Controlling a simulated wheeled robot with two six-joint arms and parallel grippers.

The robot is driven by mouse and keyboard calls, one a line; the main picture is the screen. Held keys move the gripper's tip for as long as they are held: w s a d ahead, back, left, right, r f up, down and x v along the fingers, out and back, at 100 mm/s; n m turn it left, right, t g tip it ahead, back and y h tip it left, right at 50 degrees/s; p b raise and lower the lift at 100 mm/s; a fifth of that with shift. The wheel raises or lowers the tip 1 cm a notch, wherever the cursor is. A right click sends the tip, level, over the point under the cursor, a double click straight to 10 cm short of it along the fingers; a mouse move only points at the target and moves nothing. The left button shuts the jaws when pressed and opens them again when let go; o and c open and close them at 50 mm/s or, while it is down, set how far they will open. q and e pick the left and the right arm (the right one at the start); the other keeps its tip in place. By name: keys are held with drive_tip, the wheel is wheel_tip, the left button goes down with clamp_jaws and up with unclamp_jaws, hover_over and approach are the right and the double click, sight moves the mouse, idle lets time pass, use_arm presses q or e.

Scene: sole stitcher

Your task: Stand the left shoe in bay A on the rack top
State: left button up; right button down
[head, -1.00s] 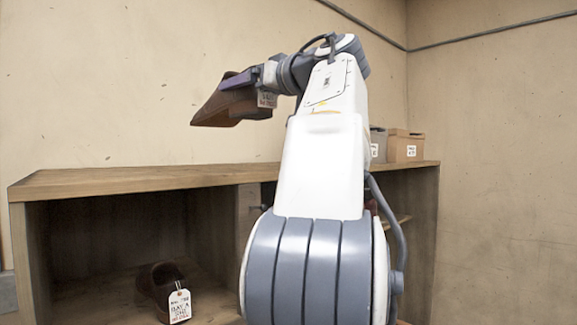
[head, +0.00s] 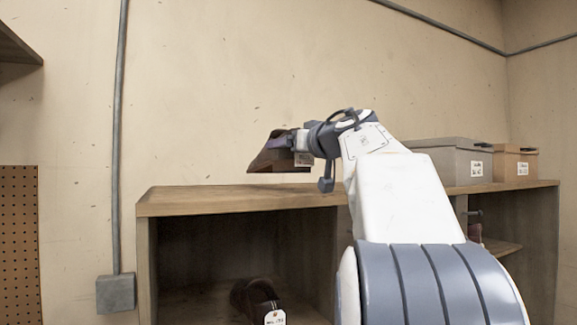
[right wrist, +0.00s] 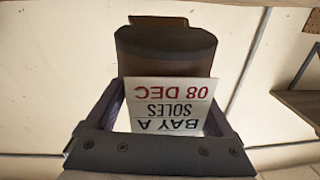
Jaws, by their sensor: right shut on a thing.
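My right gripper (head: 299,142) is shut on a brown shoe (head: 271,157) above the rack top (head: 225,197). In the head view the shoe's sole looks about level, with a clear gap to the board. In the right wrist view the shoe (right wrist: 165,55) sits between the fingers (right wrist: 162,110). Its white tag (right wrist: 168,105) reads, upside down, "BAY A SOLES 08 DEC". A second dark shoe (head: 257,298) with a white tag lies in the open compartment below. No bay marking shows on the rack top. My left gripper is out of view.
A grey box (head: 445,160) and a tan box (head: 514,163) stand at the right end of the rack top. The top's left part is clear. A shelf (head: 15,45) juts in at the upper left, above a pegboard (head: 18,240).

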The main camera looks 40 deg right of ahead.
sight(307, 165)
drive_tip(key=shift+f, duration=1.95)
unclamp_jaws()
drive_tip(key=shift+f, duration=0.1)
drive_tip(key=shift+s, duration=0.1)
drive_tip(key=s+b, duration=0.1)
drive_tip(key=s, duration=0.2)
drive_tip(key=s+a+b, duration=0.1)
drive_tip(key=s, duration=0.2)
drive_tip(key=s+b, duration=0.2)
drive_tip(key=s, duration=0.2)
drive_tip(key=shift+a+f, duration=0.1)
drive_tip(key=shift+a, duration=0.2)
drive_tip(key=shift+s+a, duration=0.25)
drive_tip(key=shift+s, duration=0.55)
